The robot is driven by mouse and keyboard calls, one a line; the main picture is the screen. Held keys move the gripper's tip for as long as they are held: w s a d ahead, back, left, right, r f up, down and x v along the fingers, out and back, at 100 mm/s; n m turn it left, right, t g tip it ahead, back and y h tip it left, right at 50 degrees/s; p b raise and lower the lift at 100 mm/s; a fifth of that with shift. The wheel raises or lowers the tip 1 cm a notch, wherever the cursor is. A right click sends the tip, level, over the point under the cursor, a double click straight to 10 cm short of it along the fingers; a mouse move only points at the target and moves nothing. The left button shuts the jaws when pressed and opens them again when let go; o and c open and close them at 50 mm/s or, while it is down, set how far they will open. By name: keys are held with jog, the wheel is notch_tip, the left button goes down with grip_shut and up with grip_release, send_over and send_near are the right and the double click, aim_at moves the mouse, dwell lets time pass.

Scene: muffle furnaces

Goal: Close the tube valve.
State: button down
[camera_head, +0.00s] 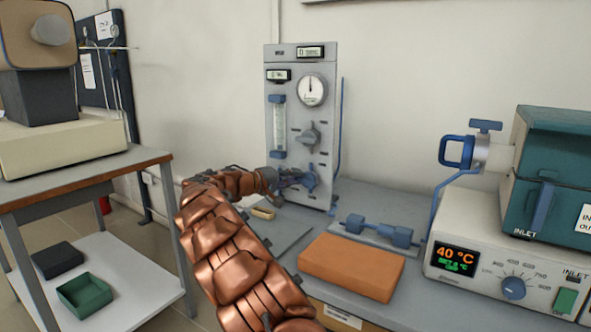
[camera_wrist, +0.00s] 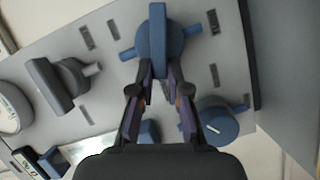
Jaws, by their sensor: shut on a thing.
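A grey upright panel (camera_head: 326,140) stands against the wall in the head view. A blue valve handle (camera_head: 309,180) sits low on it, partly covered by my gripper (camera_head: 288,178). In the wrist view the blue handle (camera_wrist: 158,38) is a long bar on a round body with side pipe stubs. My gripper (camera_wrist: 162,72) is shut on the near end of this bar, with a finger on each side. A round blue knob with a white mark (camera_wrist: 222,122) lies beside the right finger. A grey valve (camera_wrist: 62,82) sits to the left.
The panel also carries a dial gauge (camera_head: 312,89) and a flow tube (camera_head: 279,126). On the bench, an orange block (camera_head: 351,266) and a blue fitting on a plate (camera_head: 379,231) lie right of my arm. A furnace (camera_head: 505,262) with a blue-handled pipe (camera_head: 457,151) stands farther right.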

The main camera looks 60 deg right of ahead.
jog(key=shift+w+f+n+g+h+p, duration=0.15)
jog(key=shift+f+n+h+p, duration=0.25)
jog(key=shift+n, duration=0.4)
jog(key=shift+s+f+n+g+h+p, duration=0.15)
jog(key=shift+n+g+h+p, duration=0.25)
jog(key=shift+n, duration=0.4)
jog(key=c, duration=1.1)
grip_release()
jog(key=shift+c, duration=0.2)
jog(key=shift+w, duration=0.1)
jog(key=v, duration=1.2)
jog(key=shift+r, duration=0.2)
